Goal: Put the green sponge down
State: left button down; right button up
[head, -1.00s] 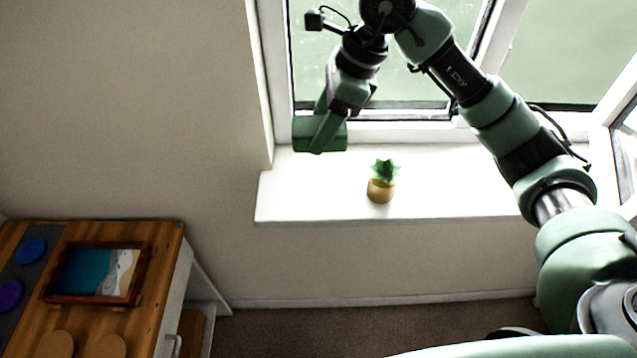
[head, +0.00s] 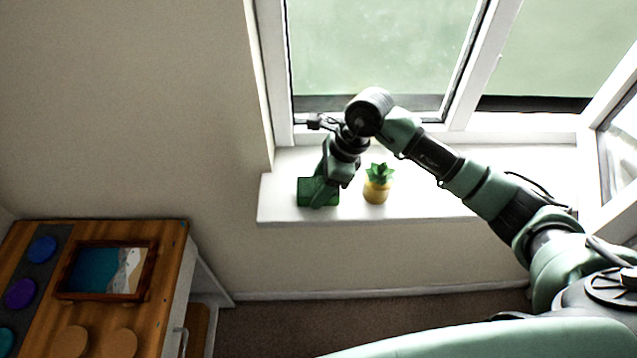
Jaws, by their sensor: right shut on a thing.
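The green sponge (head: 306,192) is a dark green block at the left part of the white window sill (head: 430,205). My right gripper (head: 322,196) is shut on it from above. The sponge is at the sill's surface or just above it; I cannot tell whether it touches. The gripper's fingers hide part of the sponge. My left gripper is not in view.
A small yellow pineapple-shaped pot (head: 376,191) with green leaves stands on the sill just right of the sponge. The window (head: 380,60) is behind. A wooden cabinet (head: 165,270) with a framed seascape (head: 105,270) and coloured discs is at lower left. The sill's right part is clear.

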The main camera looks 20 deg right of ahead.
jog(key=shift+f, duration=0.15)
jog(key=o, duration=1.3)
jog(key=shift+r, duration=0.2)
jog(key=shift+d+r, duration=0.15)
jog(key=shift+r, duration=0.05)
jog(key=b+v, duration=0.4)
jog(key=v, duration=0.6)
jog(key=shift+d+r+b, duration=0.1)
jog(key=shift+r+b, duration=0.2)
jog(key=shift+b, duration=0.05)
jog(key=shift+s+d+r, duration=0.15)
jog(key=shift+r, duration=0.3)
